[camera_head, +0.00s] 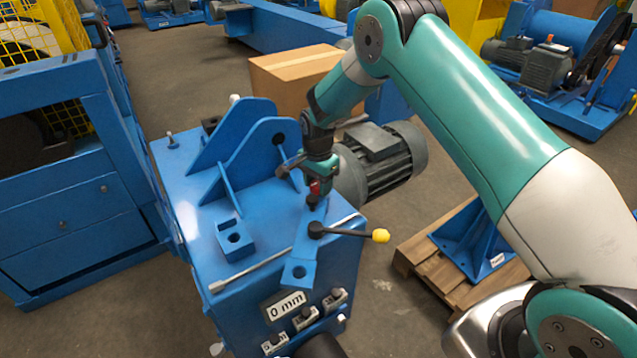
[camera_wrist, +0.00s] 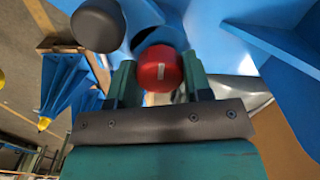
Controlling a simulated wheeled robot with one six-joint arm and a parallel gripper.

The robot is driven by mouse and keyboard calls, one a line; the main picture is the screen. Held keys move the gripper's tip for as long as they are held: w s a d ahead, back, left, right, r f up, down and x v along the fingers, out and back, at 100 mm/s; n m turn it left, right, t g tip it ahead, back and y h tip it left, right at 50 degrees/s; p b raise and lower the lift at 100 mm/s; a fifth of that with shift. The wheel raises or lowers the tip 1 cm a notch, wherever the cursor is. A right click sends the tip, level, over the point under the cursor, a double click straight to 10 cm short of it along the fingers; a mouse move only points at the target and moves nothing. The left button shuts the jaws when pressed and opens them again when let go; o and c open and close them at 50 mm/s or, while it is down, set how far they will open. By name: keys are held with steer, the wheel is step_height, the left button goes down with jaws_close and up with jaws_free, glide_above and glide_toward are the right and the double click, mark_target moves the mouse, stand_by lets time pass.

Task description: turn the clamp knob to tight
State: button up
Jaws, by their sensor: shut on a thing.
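The red clamp knob (camera_wrist: 158,70) sits between the two green fingers of my gripper (camera_wrist: 155,80) in the wrist view, with a short white mark on its face. In the head view the knob (camera_head: 315,188) is a small red patch under my gripper (camera_head: 317,183), above the blue machine block (camera_head: 202,228). My gripper is shut on the knob. Most of the knob is hidden by the gripper in the head view. I cannot tell from the mark how tight it is.
A black lever with a yellow ball end (camera_head: 381,236) sticks out to the right, close in front of the gripper. A grey motor (camera_head: 380,160) stands just behind and right. Blue upright plates (camera_head: 262,150) rise to the left. A "0 mm" plate (camera_head: 286,305) is on the front.

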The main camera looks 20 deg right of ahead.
mark_target(318, 182)
steer(key=shift+w+r, duration=0.1)
steer(key=shift+w, duration=0.05)
steer(key=o, duration=0.9)
step_height(318, 182, up, 17)
steer(key=shift+r, duration=0.15)
